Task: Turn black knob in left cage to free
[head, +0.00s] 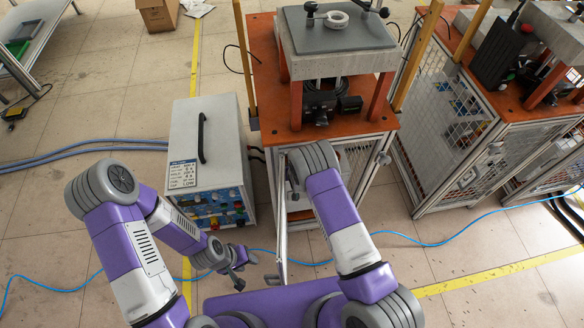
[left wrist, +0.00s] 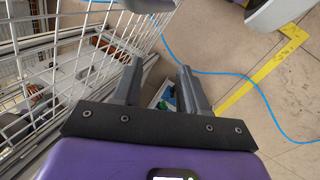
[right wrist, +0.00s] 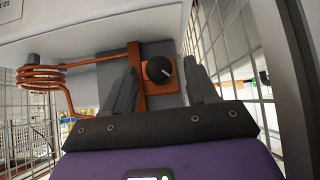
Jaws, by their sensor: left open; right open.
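The black knob (right wrist: 159,69) shows in the right wrist view, round with a small white mark, on an orange bracket inside the cage. My right gripper (right wrist: 160,72) is open, with a finger to each side of the knob in the picture. I cannot tell whether the fingertips reach around it or stop short. In the head view my right forearm goes to the front of the left cage (head: 262,70), and that gripper is hidden. My left gripper (head: 245,270) is open and empty, low in front of the cage; it also shows in the left wrist view (left wrist: 158,76).
A copper coil (right wrist: 52,77) is left of the knob. A mesh panel (right wrist: 240,55) stands close right of my right gripper. More mesh (left wrist: 70,50) is beside my left gripper. A grey cabinet (head: 218,125) stands left of the cage. A blue cable (head: 420,241) crosses the floor.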

